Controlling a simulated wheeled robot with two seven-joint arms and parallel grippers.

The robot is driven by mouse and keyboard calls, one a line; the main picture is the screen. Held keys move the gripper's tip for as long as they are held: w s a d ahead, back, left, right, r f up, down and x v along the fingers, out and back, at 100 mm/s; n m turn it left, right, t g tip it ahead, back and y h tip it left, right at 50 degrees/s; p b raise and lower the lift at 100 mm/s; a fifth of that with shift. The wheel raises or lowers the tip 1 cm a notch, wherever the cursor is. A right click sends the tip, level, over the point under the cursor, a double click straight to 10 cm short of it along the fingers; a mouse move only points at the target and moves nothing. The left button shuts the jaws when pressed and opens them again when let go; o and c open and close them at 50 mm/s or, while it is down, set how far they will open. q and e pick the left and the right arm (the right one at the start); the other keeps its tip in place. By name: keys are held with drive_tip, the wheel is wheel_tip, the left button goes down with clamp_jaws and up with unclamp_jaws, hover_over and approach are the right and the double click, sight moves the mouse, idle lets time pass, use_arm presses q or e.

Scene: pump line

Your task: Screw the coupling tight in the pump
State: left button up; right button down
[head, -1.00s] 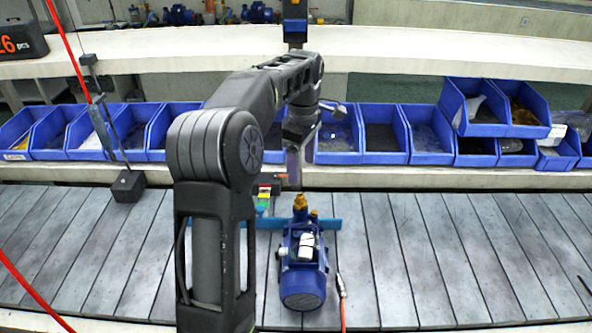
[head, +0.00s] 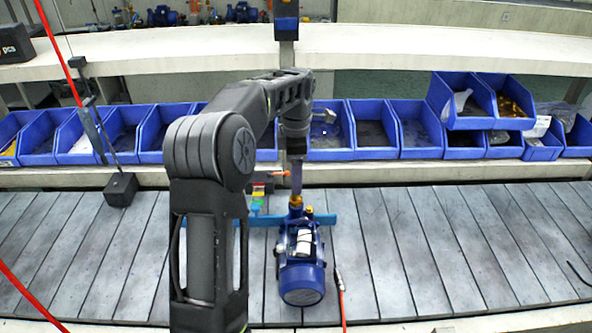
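The blue pump (head: 302,272) stands on the grey slatted bench, right of my arm. The brass coupling (head: 296,202) is at the top of the pump's rear end and looks upright. A smaller brass fitting (head: 309,212) sits just right of it. My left gripper (head: 296,190) points straight down, with its fingertips at the coupling's top, partly covering it. The fingers are seen edge-on, so I cannot tell whether they are closed on it. My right gripper is not in view.
A blue bar (head: 325,220) lies behind the pump. Blue bins (head: 373,138) line the back, and a black block (head: 120,189) stands at left.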

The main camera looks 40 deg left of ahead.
use_arm(q)
drive_tip(key=shift+f, duration=1.5)
drive_tip(key=shift+f+b, duration=0.45)
drive_tip(key=shift+f, duration=0.25)
drive_tip(key=shift+f, duration=0.15)
drive_tip(key=shift+f+b, duration=0.35)
drive_tip(key=shift+f, duration=0.35)
